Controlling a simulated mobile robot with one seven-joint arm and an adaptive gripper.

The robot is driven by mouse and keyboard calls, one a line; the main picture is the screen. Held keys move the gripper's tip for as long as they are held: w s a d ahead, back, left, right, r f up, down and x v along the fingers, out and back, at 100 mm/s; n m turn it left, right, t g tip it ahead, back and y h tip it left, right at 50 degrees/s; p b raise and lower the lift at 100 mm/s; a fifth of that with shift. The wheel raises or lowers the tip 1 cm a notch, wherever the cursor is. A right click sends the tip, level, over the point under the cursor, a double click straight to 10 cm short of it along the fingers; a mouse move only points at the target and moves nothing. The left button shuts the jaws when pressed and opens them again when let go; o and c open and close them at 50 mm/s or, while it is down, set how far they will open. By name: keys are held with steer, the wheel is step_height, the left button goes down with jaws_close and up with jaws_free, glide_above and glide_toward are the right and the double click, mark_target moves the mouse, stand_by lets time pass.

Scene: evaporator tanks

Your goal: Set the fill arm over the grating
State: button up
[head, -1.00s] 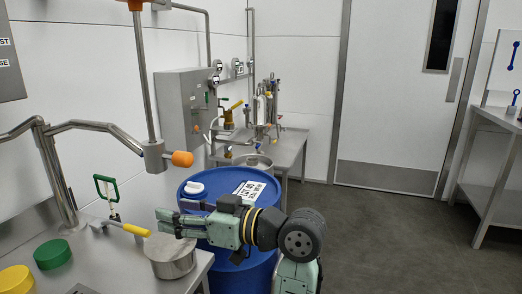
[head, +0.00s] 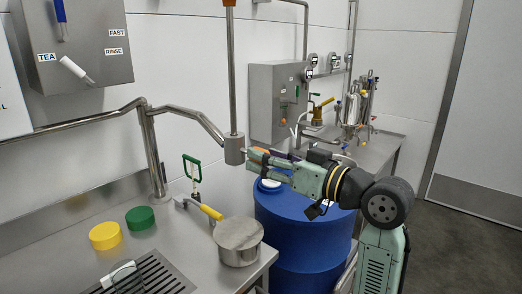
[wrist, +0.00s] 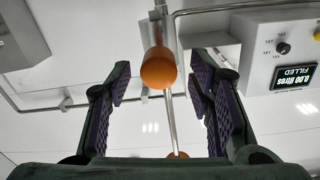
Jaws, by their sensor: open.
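The fill arm (head: 188,118) is a bent steel pipe from a post at the back of the counter. Its end has a grey block (head: 234,152) on a vertical rod. An orange knob (wrist: 158,68) on it shows in the wrist view, between my open fingers and not gripped. In the head view my gripper (head: 257,160) is beside the block, on its right, and mostly hides the knob. The slotted grating (head: 150,278) is in the counter at the lower left; the fill arm's end is away from it, to the right and above.
A yellow lid (head: 105,236) and a green lid (head: 140,217) lie behind the grating. A green-handled valve (head: 193,170) stands at the back. A blue drum (head: 300,225) is beside the counter, under my arm.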

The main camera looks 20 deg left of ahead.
steer(key=shift+x, duration=1.35)
steer(key=shift+c, duration=0.4)
jaws_close()
